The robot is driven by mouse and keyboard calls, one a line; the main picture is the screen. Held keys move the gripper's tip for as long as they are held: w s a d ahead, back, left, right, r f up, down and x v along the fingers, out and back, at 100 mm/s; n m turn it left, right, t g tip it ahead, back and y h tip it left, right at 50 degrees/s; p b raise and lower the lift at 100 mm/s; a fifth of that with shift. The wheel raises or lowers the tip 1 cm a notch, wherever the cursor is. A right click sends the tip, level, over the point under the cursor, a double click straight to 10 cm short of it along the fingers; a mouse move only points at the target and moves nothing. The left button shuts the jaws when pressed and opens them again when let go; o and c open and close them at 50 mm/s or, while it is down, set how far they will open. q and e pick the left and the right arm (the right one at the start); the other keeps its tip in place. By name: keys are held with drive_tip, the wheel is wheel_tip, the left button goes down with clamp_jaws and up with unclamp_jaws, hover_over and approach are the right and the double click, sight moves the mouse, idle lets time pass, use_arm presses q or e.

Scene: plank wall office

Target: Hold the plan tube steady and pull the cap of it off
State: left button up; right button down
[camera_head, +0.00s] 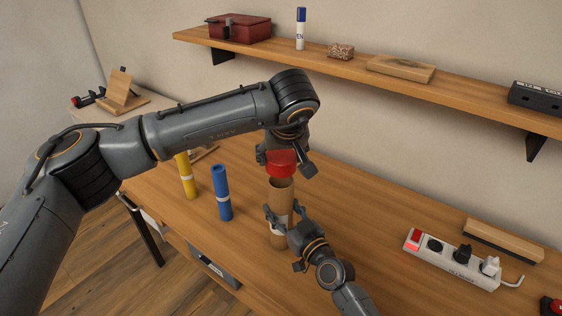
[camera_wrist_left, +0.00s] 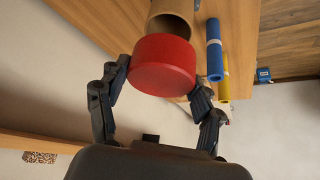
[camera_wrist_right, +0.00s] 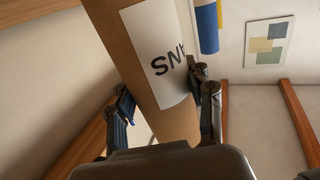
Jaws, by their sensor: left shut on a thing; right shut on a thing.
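The brown cardboard plan tube (camera_head: 282,192) stands upright on the wooden desk, with a white label (camera_wrist_right: 157,55) on its side. Its open top rim shows in the head view and the left wrist view (camera_wrist_left: 171,22). The red cap (camera_head: 281,163) is off the tube, just above the rim. My left gripper (camera_head: 284,158) comes from above and is shut on the cap; its fingers sit on either side of the cap (camera_wrist_left: 163,66) in the left wrist view. My right gripper (camera_head: 282,211) is shut around the tube's body below the rim.
A blue roll (camera_head: 221,193) and a yellow roll (camera_head: 186,176) stand left of the tube. A power strip (camera_head: 450,262) with plugs lies on the right of the desk (camera_head: 370,215). A wall shelf (camera_head: 350,65) holding several items runs behind.

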drive_tip(key=shift+c, duration=2.2)
unclamp_jaws()
